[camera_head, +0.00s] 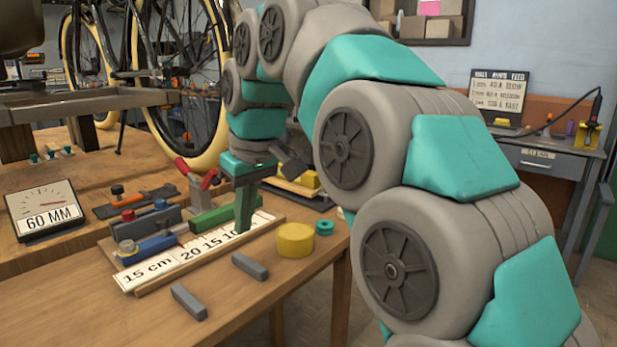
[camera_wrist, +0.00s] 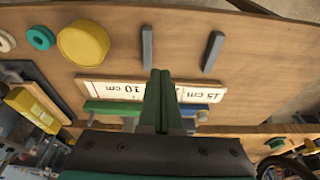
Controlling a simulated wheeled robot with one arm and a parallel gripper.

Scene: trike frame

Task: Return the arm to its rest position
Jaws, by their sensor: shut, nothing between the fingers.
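My grey and teal arm (camera_head: 375,140) reaches from the lower right over the wooden workbench (camera_head: 240,305). My gripper (camera_head: 243,232) points down over the white ruler board (camera_head: 190,257), its green fingers together with nothing between them. In the wrist view the closed fingers of my gripper (camera_wrist: 159,78) lie across the ruler board (camera_wrist: 125,90), hiding part of its markings. I cannot tell whether the fingertips touch the board.
A yellow cylinder (camera_head: 295,240) and a teal ring (camera_head: 324,228) stand just right of my gripper. Two grey bars (camera_head: 189,302) (camera_head: 250,267) lie in front. A red-handled clamp (camera_head: 197,180), a 60 MM display (camera_head: 45,213) and a bicycle (camera_head: 165,75) are behind and left.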

